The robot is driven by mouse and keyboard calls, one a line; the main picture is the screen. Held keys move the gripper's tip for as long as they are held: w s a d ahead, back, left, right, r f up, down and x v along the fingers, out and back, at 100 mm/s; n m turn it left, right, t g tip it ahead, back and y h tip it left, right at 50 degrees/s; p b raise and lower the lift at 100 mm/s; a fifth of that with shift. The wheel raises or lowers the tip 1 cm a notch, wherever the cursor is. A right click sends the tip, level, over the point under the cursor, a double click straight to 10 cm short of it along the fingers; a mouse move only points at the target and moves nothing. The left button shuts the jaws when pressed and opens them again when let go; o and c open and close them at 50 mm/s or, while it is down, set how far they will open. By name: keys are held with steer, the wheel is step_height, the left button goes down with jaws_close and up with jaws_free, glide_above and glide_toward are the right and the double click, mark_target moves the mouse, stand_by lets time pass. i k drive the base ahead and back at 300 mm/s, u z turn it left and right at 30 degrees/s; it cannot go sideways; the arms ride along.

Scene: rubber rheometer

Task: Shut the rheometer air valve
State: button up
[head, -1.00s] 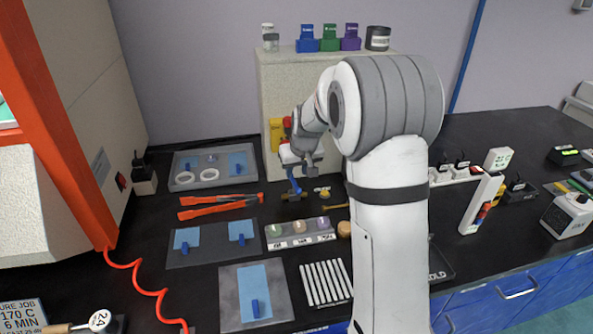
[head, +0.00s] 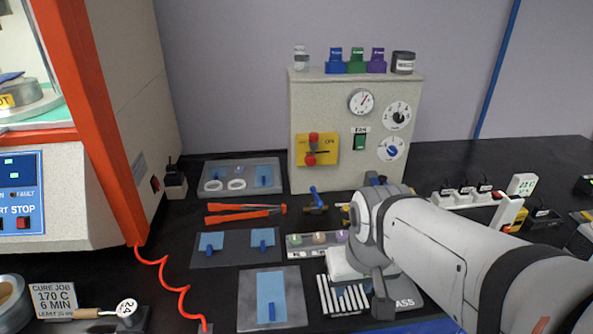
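A small brass valve with a blue lever (head: 315,200) sits on the black bench, in front of the beige control box (head: 345,95). Its lever stands up at a slant from the brass body; whether it is open or shut is too small to tell. A yellow plate (head: 331,150) on the box front carries a red handle (head: 311,158) and an OFF/ON marking. My gripper (head: 372,292) hangs low at the right, over the bench's front area, apart from the valve and the plate. Its fingers are partly hidden by my wrist, and their opening is unclear.
Blue-patched trays (head: 238,256) and orange-handled tongs (head: 243,213) lie left of my arm. A white ribbed rack (head: 341,300) lies beneath my gripper. The orange-framed press (head: 85,120) stands at the left with a coiled red hose (head: 173,290). Power strips (head: 468,199) lie at the right.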

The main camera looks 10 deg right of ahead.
mark_target(318, 202)
steer(key=u, duration=0.15)
steer(key=k, duration=0.35)
steer(key=z, duration=1.55)
steer(key=k, duration=0.75)
steer(key=u, duration=1.3)
steer(key=i, duration=1)
steer(key=u, duration=0.05)
